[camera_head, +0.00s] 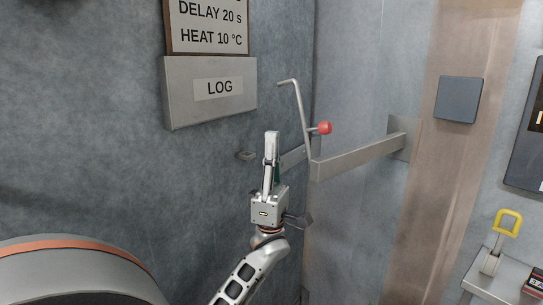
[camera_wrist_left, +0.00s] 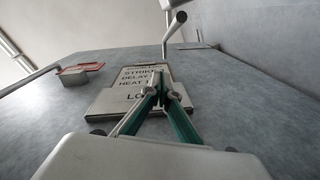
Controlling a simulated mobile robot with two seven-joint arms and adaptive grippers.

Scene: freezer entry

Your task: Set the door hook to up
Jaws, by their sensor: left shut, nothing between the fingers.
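The door hook (camera_head: 303,118) is a thin grey metal rod with a bent top end and a red knob (camera_head: 324,128) on its side. It stands nearly upright, tilted a little left at the top, by the end of a flat metal bar (camera_head: 358,157). The rod also shows in the left wrist view (camera_wrist_left: 174,30), above the fingers. My left gripper (camera_head: 271,136) points up, just left of the hook's lower part. Its fingers (camera_wrist_left: 161,88) are shut and empty, with a visible gap from the rod in the head view. My right gripper is out of view.
A grey box marked LOG (camera_head: 212,107) hangs on the wall at upper left, below a sign (camera_head: 208,25). At right are a dark square plate (camera_head: 457,99) and a yellow handle (camera_head: 508,222) by a shelf.

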